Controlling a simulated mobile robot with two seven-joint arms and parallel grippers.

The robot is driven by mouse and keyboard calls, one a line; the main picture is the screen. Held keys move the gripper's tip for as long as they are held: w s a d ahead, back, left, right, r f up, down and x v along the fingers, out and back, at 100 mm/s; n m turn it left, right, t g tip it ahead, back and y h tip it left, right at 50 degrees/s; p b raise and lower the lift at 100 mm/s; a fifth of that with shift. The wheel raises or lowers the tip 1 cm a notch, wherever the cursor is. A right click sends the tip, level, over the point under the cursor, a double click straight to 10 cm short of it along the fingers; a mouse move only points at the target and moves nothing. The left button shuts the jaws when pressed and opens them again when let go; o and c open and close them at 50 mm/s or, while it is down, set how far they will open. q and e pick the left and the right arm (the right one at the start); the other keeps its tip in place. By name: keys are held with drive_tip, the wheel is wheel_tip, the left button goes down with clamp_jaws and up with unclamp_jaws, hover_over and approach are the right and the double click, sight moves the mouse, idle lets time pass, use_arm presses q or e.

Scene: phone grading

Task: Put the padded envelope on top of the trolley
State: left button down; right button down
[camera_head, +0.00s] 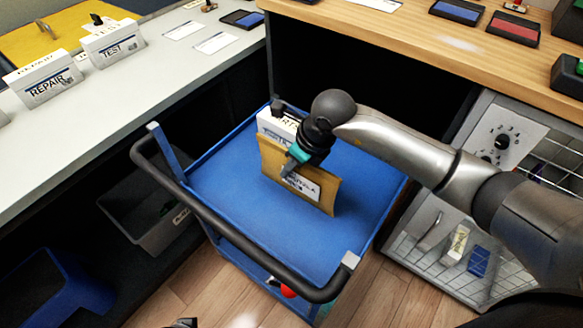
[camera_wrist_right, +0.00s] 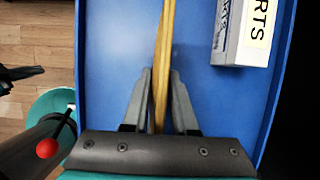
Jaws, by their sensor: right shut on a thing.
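The tan padded envelope (camera_head: 318,186) with a white label stands upright on edge over the blue trolley top (camera_head: 225,190). My right gripper (camera_head: 292,168) is shut on its upper edge. In the right wrist view the right gripper's fingers (camera_wrist_right: 160,100) pinch the thin envelope (camera_wrist_right: 166,30) from both sides, above the trolley top (camera_wrist_right: 105,50). I cannot tell whether its lower edge touches the trolley. A dark tip at the bottom edge of the head view looks like my left gripper (camera_head: 185,323); its fingers are mostly cut off.
A white PARTS box (camera_head: 272,124) stands on the trolley just behind the envelope. It also shows in the right wrist view (camera_wrist_right: 243,35). The trolley's dark handle (camera_head: 215,222) runs along its near left side. REPAIR (camera_head: 45,80) and TEST (camera_head: 112,45) boxes stand on the left counter.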

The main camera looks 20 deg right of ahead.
use_arm(q)
drive_tip(key=shift+r, duration=0.2)
use_arm(e)
drive_tip(key=shift+f, duration=0.2)
use_arm(q)
drive_tip(key=shift+w, duration=0.1)
use_arm(e)
drive_tip(key=shift+f, duration=0.1)
drive_tip(key=c, duration=1.1)
unclamp_jaws()
drive_tip(key=shift+c, duration=0.2)
use_arm(q)
drive_tip(key=shift+r, duration=0.15)
use_arm(e)
drive_tip(key=o, duration=0.4)
use_arm(q)
drive_tip(key=shift+w, duration=0.1)
use_arm(e)
drive_tip(key=shift+o, duration=0.2)
use_arm(q)
drive_tip(key=s+a+f+p, duration=0.3)
drive_tip(key=s+f+p, duration=0.1)
drive_tip(key=f, duration=0.3)
drive_tip(key=shift+s+a, duration=0.2)
drive_tip(key=shift+s, duration=0.15)
use_arm(e)
drive_tip(key=shift+v, duration=6.1)
use_arm(q)
drive_tip(key=shift+f, duration=0.1)
